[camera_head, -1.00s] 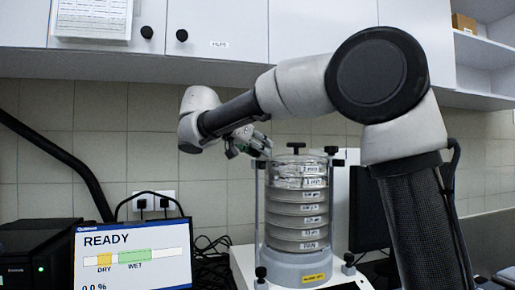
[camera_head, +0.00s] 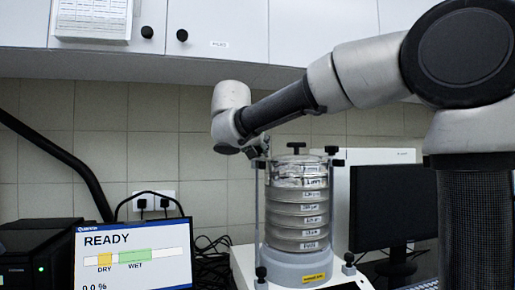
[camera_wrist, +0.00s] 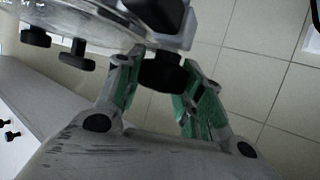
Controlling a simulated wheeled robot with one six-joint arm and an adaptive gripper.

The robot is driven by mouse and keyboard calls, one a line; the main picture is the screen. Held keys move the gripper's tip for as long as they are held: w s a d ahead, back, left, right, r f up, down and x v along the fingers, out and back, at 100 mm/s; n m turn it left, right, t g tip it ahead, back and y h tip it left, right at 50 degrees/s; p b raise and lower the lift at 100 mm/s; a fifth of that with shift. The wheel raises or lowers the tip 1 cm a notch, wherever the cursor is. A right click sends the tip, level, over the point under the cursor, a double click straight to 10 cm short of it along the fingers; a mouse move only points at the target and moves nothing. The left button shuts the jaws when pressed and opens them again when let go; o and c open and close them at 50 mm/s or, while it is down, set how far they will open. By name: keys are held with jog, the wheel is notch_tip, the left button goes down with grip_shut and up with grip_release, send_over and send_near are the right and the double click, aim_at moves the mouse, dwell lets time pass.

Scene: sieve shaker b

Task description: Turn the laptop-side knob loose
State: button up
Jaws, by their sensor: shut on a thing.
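The sieve shaker (camera_head: 297,265) stands upright with a stack of clear labelled sieves (camera_head: 297,209) between two rods. The laptop-side knob is the black one on the left rod (camera_head: 257,205); in the head view my wrist mostly hides it. In the wrist view this black knob (camera_wrist: 162,74) sits between the green-padded fingers of my gripper (camera_wrist: 160,85), which is shut on it. The other rod's black knob (camera_head: 331,150) and the black centre knob on the lid (camera_head: 296,147) are free of my gripper. Whether the held knob is loose cannot be seen.
The laptop screen (camera_head: 133,254) reads READY at the lower left, beside a black device (camera_head: 38,252). A dark monitor (camera_head: 393,210) stands right of the shaker. Wall cupboards (camera_head: 225,30) hang above. Cables (camera_head: 211,262) lie between laptop and shaker.

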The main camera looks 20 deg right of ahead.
jog(key=n+t+y, duration=0.1)
jog(key=n+y, duration=0.2)
jog(key=y, duration=0.1)
jog(key=shift+d+n+t, duration=0.1)
jog(key=shift+n+t, duration=0.3)
jog(key=shift+a+n+y, duration=0.2)
jog(key=shift+n+y, duration=1.4)
jog(key=shift+y, duration=0.4)
jog(key=shift+n+y, duration=0.3)
jog(key=o, duration=1)
jog(key=v, duration=1.2)
